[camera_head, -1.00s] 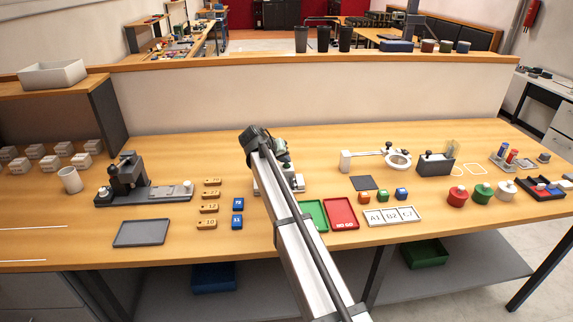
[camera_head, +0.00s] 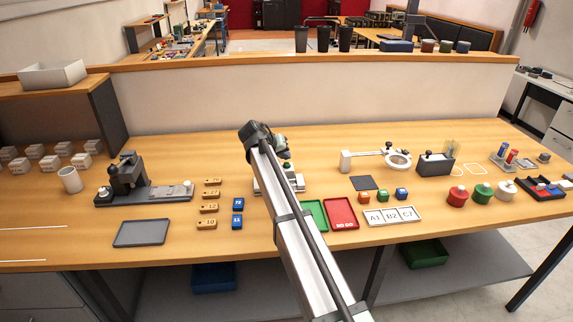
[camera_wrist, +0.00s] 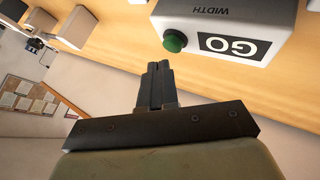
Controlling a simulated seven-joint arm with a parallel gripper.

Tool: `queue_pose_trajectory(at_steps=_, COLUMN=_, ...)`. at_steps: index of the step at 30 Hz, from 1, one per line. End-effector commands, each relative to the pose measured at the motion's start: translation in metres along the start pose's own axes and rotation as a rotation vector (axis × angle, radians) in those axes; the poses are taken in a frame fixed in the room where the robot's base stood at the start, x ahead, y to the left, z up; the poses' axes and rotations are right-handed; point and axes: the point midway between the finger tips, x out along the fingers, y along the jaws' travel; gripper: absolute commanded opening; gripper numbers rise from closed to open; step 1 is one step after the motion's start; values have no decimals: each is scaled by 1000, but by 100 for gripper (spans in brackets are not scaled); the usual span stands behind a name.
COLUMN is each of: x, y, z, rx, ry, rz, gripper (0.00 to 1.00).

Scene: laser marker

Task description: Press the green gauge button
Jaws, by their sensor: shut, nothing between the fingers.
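The green gauge button (camera_wrist: 175,41) is a round knob on the end of a pale grey gauge box (camera_wrist: 226,22) marked WIDTH and GO in the wrist view. My gripper (camera_wrist: 158,68) is shut and empty; its fingertips show just below the button in that picture, apart from it. In the head view my gripper (camera_head: 285,154) is just above the gauge, and the green button (camera_head: 287,165) shows as a small spot below it. My arm hides much of the gauge (camera_head: 297,184).
A green tray (camera_head: 313,212) and a red tray (camera_head: 342,213) lie in front of the gauge. Numbered wooden tags (camera_head: 208,209) and blue blocks (camera_head: 237,219) are to its left. A ring magnifier on a stand (camera_head: 372,159) is to the right.

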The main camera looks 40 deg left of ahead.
Motion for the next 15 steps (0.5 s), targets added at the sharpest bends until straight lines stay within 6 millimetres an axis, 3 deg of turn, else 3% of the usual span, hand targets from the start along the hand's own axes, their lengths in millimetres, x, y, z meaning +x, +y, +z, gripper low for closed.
queue_pose_trajectory(at_steps=15, x=-6, y=5, z=-5, rx=1, ry=1, rz=0, gripper=0)
